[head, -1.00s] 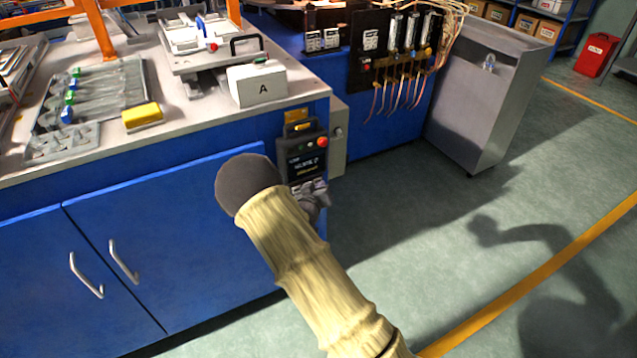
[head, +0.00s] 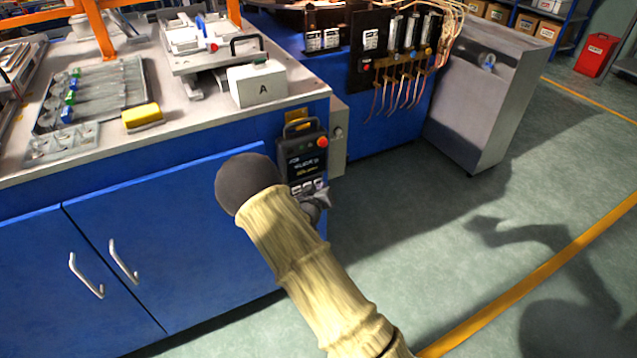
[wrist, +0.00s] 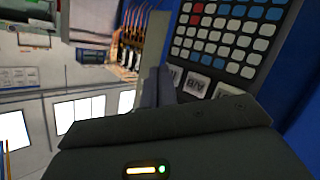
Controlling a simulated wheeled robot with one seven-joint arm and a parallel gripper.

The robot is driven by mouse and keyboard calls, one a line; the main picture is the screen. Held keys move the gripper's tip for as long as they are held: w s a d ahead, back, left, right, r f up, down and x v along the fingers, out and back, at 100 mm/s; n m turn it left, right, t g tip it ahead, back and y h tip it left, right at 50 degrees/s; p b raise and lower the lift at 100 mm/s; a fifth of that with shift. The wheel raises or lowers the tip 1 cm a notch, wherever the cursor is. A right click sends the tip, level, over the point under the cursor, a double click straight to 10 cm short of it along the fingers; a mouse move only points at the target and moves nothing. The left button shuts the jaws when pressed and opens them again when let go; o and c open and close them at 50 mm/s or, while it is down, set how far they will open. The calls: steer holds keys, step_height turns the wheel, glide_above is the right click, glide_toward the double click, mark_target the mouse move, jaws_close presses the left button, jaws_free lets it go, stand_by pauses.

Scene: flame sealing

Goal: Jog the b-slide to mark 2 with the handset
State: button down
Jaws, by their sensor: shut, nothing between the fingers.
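The handset (head: 303,152) is a dark pendant with a lit screen, a red knob and a yellow-marked top, hanging on the side of the blue bench. Its screen text is too small to read. In the wrist view, its face (wrist: 222,35) shows rows of white, blue and red squares, with larger white keys below, one marked A/B (wrist: 197,86). My gripper (head: 322,199) is shut and empty at the handset's lower keys. Its dark fingers (wrist: 160,86) show beside the larger keys; I cannot tell if they touch. I cannot identify the b-slide or mark 2.
A white block marked A (head: 259,85) sits on the bench top near a fixture with a black handle. A yellow block (head: 142,116) and a tray of parts (head: 95,90) lie left. A grey cabinet (head: 480,95) stands right. The floor between is clear.

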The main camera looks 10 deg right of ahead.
steer(key=shift+s+d, duration=0.15)
steer(key=shift+s, duration=0.25)
steer(key=s, duration=0.1)
steer(key=s+d, duration=0.1)
steer(key=s, duration=0.2)
steer(key=shift+s+d, duration=0.25)
steer(key=shift+s, duration=0.15)
stand_by(0.8)
